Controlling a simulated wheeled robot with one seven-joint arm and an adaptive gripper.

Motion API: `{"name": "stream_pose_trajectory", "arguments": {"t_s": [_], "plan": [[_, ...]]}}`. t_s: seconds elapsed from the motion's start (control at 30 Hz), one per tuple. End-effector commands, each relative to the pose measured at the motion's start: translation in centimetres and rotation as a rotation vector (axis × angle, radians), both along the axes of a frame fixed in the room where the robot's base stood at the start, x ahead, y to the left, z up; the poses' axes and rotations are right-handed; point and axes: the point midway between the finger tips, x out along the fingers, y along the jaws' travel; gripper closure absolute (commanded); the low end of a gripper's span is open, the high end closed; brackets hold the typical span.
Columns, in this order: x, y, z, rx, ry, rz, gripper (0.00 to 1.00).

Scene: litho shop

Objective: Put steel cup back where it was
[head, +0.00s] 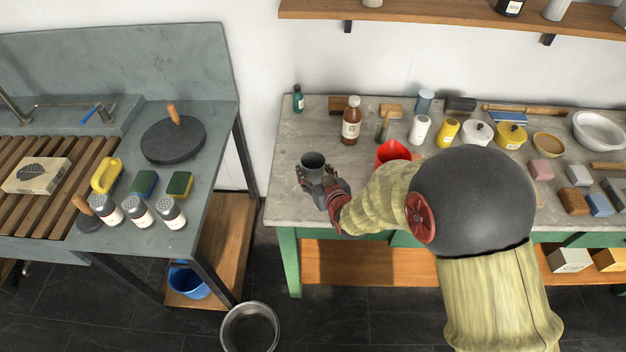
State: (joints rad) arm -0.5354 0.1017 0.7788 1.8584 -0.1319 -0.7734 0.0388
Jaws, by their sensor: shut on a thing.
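A dark grey steel cup (314,161) is held upright in my gripper (314,176), over the left front part of the green-legged table (290,200). My gripper's fingers are closed around the cup's sides, and they hide part of its lower body. I cannot tell whether the cup's base touches the tabletop. My arm reaches in from the right and hides part of the table's front middle.
A brown bottle (351,128) stands behind the cup, with a small green bottle (298,100) at the back left. A red container (392,153) is right of the cup, partly behind my arm. The tabletop's left end is bare. Several jars and blocks crowd the right side.

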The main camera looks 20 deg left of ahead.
Motion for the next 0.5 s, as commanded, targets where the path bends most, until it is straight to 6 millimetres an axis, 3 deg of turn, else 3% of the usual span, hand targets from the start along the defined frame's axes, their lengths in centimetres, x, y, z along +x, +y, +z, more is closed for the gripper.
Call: {"name": "stream_pose_trajectory", "arguments": {"t_s": [0.17, 0.4, 0.5], "plan": [[0.6, 0.3, -0.8, 0.001, -0.001, 0.0, 0.79], [0.8, 0.4, -3.9, 0.001, -0.001, 0.0, 0.79], [0.8, 0.4, -3.9, 0.002, -0.004, 0.0, 0.79]]}}
